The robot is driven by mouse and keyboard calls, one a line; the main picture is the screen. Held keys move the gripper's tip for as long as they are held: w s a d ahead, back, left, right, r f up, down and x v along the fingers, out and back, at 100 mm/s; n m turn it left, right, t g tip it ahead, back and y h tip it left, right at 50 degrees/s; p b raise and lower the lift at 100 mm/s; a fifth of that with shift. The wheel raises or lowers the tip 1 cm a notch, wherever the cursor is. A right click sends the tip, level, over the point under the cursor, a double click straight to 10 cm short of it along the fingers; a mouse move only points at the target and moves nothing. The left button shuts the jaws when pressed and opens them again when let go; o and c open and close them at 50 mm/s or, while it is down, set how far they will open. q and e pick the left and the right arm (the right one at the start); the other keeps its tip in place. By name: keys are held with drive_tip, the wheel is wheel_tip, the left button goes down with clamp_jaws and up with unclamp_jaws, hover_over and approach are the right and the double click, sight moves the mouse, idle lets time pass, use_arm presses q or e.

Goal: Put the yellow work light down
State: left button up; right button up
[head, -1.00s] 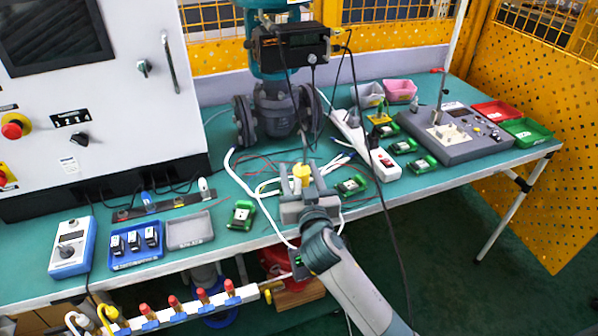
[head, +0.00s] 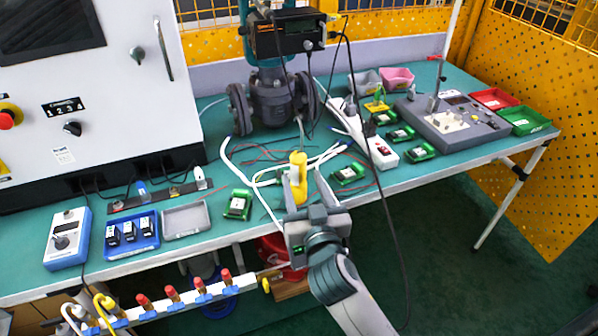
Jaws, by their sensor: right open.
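The yellow work light (head: 298,178) stands roughly upright near the front edge of the green bench top, among white cables. My right gripper (head: 302,176) reaches in from the front with its fingers spread open. The light shows between the fingers, closer to the left one, with clear space to the right finger. I cannot tell whether the left finger touches it. The foot of the light is partly hidden by the gripper. My left gripper is not in view.
A valve with a black positioner (head: 287,35) stands behind the light. A white power strip (head: 378,150) and several green modules lie to the right, with a grey test fixture (head: 452,122) beyond. A blue tray (head: 131,237) and grey tray (head: 186,220) lie left. A black cable hangs over the front edge.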

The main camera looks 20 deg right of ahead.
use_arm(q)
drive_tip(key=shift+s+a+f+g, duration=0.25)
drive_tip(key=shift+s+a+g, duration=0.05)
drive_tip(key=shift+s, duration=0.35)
use_arm(e)
drive_tip(key=s, duration=0.3)
drive_tip(key=shift+s+a, duration=0.1)
drive_tip(key=shift+a, duration=0.05)
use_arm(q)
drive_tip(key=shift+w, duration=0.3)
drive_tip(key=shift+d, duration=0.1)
